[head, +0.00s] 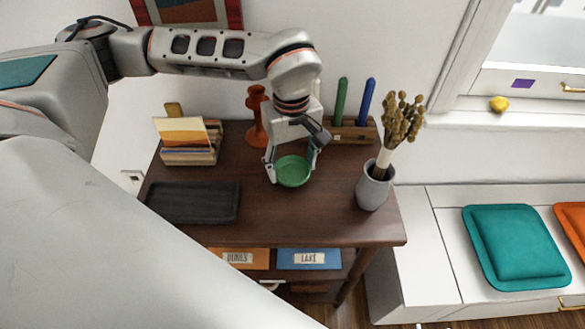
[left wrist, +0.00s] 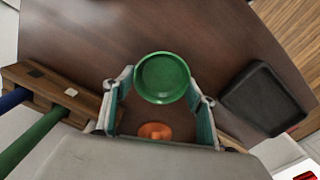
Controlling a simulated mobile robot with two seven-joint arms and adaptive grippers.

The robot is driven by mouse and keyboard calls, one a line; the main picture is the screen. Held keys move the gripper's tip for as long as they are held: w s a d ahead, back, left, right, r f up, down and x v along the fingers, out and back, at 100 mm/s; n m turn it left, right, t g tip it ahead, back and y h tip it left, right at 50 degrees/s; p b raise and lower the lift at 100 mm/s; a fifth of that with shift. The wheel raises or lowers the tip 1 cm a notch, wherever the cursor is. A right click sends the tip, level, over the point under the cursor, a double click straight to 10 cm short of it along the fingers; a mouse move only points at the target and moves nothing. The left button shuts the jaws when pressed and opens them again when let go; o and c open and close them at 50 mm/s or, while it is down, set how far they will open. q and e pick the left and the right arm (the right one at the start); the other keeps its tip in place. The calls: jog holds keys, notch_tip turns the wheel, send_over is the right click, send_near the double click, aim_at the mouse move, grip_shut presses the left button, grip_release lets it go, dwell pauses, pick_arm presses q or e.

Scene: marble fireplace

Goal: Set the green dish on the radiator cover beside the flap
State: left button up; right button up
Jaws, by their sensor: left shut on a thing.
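The green dish (head: 293,171) is a small round shallow bowl, upright over the dark wooden table. My left gripper (head: 292,176) reaches down from above, shut on the dish with a finger at each side. In the left wrist view the green dish (left wrist: 162,79) sits between the fingertips of the left gripper (left wrist: 160,88). I cannot tell whether the dish touches the tabletop. No radiator cover or flap can be made out with certainty. My right gripper is not in view.
The dark table (head: 275,222) bears a black tray (head: 193,202), a card holder (head: 188,150), an orange candlestick (head: 257,112), a candle block (head: 350,128) and a grey vase (head: 373,187). A white bench (head: 437,245) with a teal cushion (head: 517,247) stands right.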

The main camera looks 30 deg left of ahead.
pick_arm(q)
jog(key=shift+f, duration=0.75)
jog(key=shift+f, duration=0.2)
jog(key=o, duration=1.2)
